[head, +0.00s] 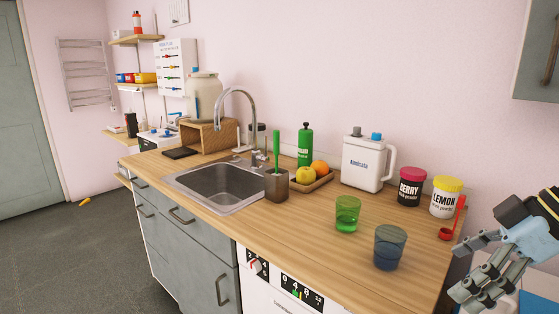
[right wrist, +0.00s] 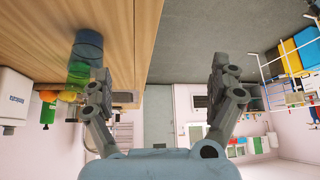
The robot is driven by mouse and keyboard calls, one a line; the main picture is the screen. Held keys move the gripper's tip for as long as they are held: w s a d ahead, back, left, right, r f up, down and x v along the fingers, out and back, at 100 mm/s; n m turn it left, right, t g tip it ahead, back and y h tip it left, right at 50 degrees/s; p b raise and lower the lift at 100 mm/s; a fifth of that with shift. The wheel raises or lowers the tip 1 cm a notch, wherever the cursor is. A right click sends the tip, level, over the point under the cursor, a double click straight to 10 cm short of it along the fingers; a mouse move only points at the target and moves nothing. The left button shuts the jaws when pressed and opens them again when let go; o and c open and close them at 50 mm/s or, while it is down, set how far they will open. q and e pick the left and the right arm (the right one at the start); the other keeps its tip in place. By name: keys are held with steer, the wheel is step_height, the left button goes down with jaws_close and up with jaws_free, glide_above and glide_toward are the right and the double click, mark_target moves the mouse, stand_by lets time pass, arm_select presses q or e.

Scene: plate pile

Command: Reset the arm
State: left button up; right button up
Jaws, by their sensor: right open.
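My right gripper (head: 478,290) is at the right edge of the head view, beside the right end of the wooden counter (head: 300,228). In the right wrist view its two fingers (right wrist: 160,82) are spread wide with nothing between them. That view is turned over, with the counter (right wrist: 40,28) at the upper left and the floor at the upper right. My left gripper is in neither view.
A blue glass (head: 389,248) and a green glass (head: 347,214) stand on the counter nearest the gripper. A red scoop (head: 447,233), lemon tub (head: 446,198) and berry tub (head: 411,191) stand near its right end. A sink (head: 222,187) lies further left.

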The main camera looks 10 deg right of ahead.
steer(key=s+d+f+m+h+b, duration=0.1)
steer(key=s+f+m+b, duration=0.15)
steer(key=f, duration=0.95)
steer(key=s+d+f+m+g+h+b, duration=0.1)
steer(key=s+f+m+b, duration=0.15)
steer(key=f, duration=1.05)
steer(key=s+d+f+m+b, duration=0.1)
steer(key=s+f+m+b, duration=0.15)
steer(key=f, duration=0.95)
arm_select(q)
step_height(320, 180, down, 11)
steer(key=b, duration=0.3)
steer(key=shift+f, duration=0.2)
arm_select(e)
steer(key=s+a+f+m+g+h, duration=0.1)
steer(key=s+a+f+h, duration=0.1)
steer(key=s+f, duration=1)
steer(key=s+a+f+m+g+h, duration=0.1)
steer(key=s+a+f+h, duration=0.1)
steer(key=s+f, duration=0.9)
steer(key=shift+s+a+f, duration=0.4)
steer(key=shift+s+a, duration=0.45)
steer(key=shift+s, duration=2.1)
steer(key=shift+m, duration=0.25)
